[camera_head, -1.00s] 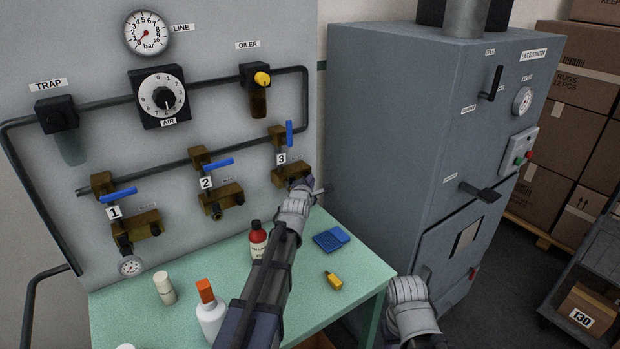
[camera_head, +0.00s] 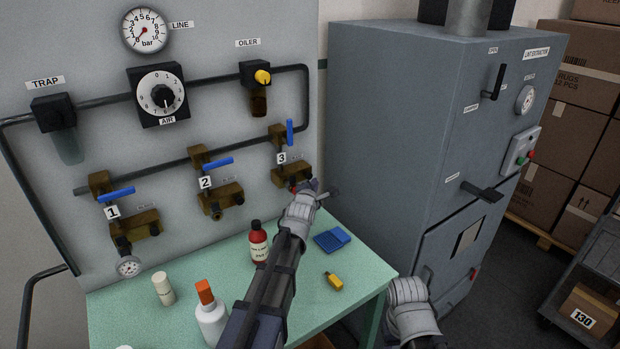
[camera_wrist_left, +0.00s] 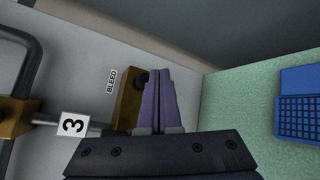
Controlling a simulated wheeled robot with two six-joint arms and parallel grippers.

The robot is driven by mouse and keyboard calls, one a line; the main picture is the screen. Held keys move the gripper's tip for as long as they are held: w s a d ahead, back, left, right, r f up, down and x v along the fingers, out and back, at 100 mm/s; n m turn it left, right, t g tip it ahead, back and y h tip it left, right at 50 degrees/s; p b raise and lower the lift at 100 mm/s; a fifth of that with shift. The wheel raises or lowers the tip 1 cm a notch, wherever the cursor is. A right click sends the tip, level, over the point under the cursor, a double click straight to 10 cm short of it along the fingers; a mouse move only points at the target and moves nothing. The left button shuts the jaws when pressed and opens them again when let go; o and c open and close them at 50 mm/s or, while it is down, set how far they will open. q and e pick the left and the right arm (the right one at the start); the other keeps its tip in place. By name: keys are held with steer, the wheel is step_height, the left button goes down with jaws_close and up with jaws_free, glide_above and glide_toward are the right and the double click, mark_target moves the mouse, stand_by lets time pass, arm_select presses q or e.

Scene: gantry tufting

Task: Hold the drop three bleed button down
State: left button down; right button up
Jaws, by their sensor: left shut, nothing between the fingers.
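The drop three brass block (camera_head: 284,174) is on the wall panel below the number 3 tag (camera_head: 281,158). A small red spot (camera_head: 293,183), perhaps the bleed button, shows at its front end. My left gripper (camera_head: 309,187) is shut and empty, just right of that end. In the left wrist view, the shut fingers (camera_wrist_left: 158,95) overlap the edge of the brass block (camera_wrist_left: 127,104), near the BLEED label (camera_wrist_left: 111,80). A dark round part (camera_wrist_left: 142,79) is partly hidden behind the fingers; I cannot tell contact or whether anything is pressed. My right gripper's fingers are not visible.
Below the panel is a green table (camera_head: 232,262) with a red bottle (camera_head: 258,243), an orange-capped bottle (camera_head: 211,318), a blue pad (camera_head: 332,239) and a yellow item (camera_head: 333,281). The grey lint extractor cabinet (camera_head: 400,140) stands close on the right.

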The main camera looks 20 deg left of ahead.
arm_select(q)
steer(key=shift+s+d, duration=0.8)
steer(key=shift+d, duration=0.15)
steer(key=shift+s+d, duration=0.75)
steer(key=shift+d, duration=0.2)
